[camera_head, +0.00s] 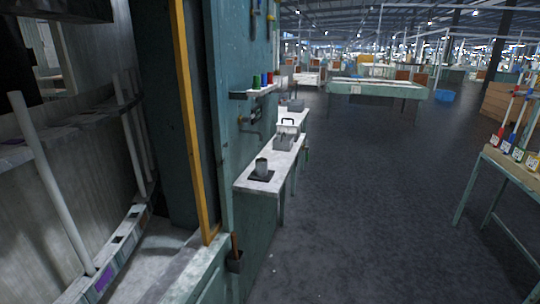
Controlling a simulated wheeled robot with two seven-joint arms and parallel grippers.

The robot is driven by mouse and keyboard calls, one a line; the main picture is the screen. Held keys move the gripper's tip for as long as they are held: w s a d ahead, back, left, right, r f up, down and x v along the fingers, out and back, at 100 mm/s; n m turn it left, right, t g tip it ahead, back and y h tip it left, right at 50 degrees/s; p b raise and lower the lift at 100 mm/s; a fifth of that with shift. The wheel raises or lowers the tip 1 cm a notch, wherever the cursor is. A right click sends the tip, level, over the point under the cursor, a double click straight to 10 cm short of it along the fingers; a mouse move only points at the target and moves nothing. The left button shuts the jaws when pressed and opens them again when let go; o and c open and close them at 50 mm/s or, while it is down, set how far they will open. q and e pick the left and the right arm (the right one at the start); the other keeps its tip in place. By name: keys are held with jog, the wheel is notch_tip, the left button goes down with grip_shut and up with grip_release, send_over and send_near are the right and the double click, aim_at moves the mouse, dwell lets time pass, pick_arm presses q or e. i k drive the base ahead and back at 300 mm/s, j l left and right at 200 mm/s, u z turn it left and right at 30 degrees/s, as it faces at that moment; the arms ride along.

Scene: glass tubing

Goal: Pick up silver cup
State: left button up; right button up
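A silver-grey cup (261,166) stands upright on a dark square mat (260,176). The mat lies near the front end of a narrow light-topped bench (277,158) along the teal machine wall. Nothing touches the cup. Neither of my grippers shows in the head view.
A grey toolbox with a handle (286,136) stands farther back on the bench. A small shelf (255,91) with coloured spools hangs above. The teal machine panel (238,50) is at left. A table (512,163) with coloured items stands at right. Dark floor (370,190) between is clear.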

aim_at(262, 167)
jog(key=i+l+u, duration=0.2)
jog(key=i+l, duration=1.25)
